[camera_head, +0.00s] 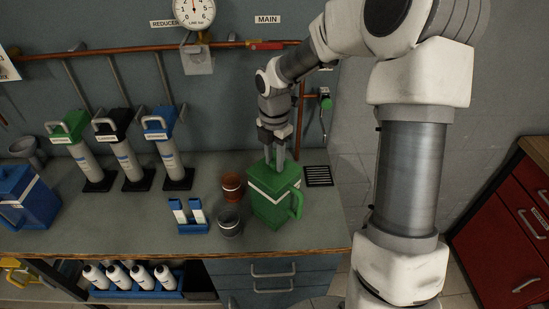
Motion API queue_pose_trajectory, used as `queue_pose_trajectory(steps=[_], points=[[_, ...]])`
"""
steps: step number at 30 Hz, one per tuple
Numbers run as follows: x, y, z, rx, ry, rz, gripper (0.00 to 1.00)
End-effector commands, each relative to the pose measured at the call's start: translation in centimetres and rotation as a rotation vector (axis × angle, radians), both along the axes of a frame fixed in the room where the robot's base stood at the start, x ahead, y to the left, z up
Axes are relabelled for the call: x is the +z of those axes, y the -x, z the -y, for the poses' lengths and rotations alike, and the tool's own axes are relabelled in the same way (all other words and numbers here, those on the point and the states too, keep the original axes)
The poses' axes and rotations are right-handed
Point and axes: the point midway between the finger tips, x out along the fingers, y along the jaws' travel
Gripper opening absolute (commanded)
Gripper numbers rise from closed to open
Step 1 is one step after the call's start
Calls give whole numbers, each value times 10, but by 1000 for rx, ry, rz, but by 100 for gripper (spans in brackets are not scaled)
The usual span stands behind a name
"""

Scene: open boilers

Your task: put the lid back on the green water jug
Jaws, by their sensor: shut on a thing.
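The green water jug (268,211) stands upright on the bench near its right end, with its handle to the right and a pale band below the top. My gripper (274,165) is directly above the jug, pointing down, with its fingertips at the green lid (286,177). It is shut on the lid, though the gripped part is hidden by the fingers. The lid is at the jug's top; I cannot tell whether it rests fully on the rim or slightly above it.
A brown cup (232,186) and a grey cup (229,222) stand close left of the jug. A blue rack (190,226) is further left. A blue jug (25,197) stands at the far left. A dark drain grate (318,176) lies right of the jug. Wall pipes run behind my arm.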

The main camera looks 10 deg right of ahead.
Motion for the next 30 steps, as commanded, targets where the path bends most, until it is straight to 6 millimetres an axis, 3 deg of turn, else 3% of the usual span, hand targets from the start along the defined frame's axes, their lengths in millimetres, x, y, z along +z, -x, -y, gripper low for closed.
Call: queue_pose_trajectory(steps=[4,5,10,17,22,30], points=[[0,0,0,0,0,0,0],[0,0,0,0,0,0,36],[0,0,0,0,0,0,67],[0,0,0,0,0,0,69],[0,0,0,0,0,0,98],[0,0,0,0,0,0,98]])
